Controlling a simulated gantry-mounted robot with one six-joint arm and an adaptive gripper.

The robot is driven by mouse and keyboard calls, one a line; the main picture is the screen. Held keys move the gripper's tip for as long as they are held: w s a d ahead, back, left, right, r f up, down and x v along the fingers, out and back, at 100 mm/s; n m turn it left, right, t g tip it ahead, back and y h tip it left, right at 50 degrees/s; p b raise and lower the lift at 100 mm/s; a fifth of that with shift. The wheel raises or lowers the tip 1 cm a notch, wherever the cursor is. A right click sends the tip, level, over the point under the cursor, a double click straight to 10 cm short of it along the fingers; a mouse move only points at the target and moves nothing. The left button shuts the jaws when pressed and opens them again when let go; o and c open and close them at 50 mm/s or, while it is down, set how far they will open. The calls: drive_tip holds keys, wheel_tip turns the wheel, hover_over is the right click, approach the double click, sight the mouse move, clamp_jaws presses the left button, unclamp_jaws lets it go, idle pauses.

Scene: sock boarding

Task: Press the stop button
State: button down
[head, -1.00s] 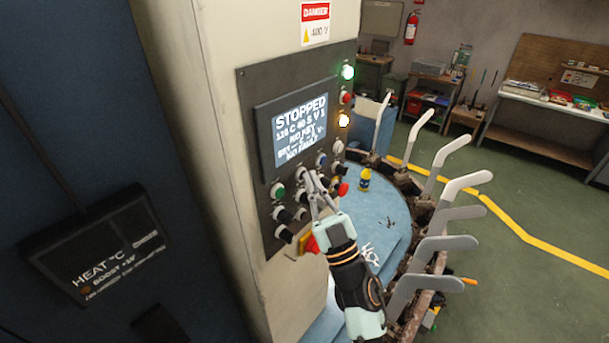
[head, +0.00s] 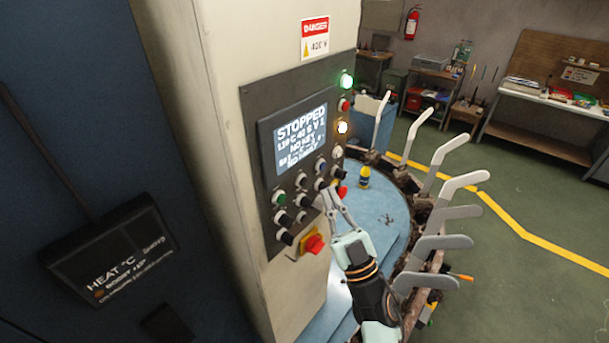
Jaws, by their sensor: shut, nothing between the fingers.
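The dark control panel (head: 262,105) is on the pale cabinet, left of centre. Its screen (head: 301,138) reads STOPPED. A red button (head: 343,191) shows at the panel's lower right edge, just right of my fingertips. A small red item (head: 344,104) sits between the lit green and yellowish lamps. A red knob on a yellow plate (head: 314,243) is below the button rows. No label for stop is legible. My gripper (head: 329,193) is shut and empty, with its tips in front of the lower right buttons. Whether they touch the panel I cannot tell. The fingers hide part of that area.
A green button (head: 279,198) and several dark knobs surround the fingertips. A blue round table (head: 375,215) with a small yellow-and-dark bottle (head: 364,177) is behind my arm. Several grey upright forms (head: 452,212) ring it. A HEAT box (head: 110,250) stands out at left.

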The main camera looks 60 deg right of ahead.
drive_tip(key=shift+s+a+p, duration=0.25)
drive_tip(key=shift+s+p, duration=0.15)
drive_tip(key=shift+s, duration=0.65)
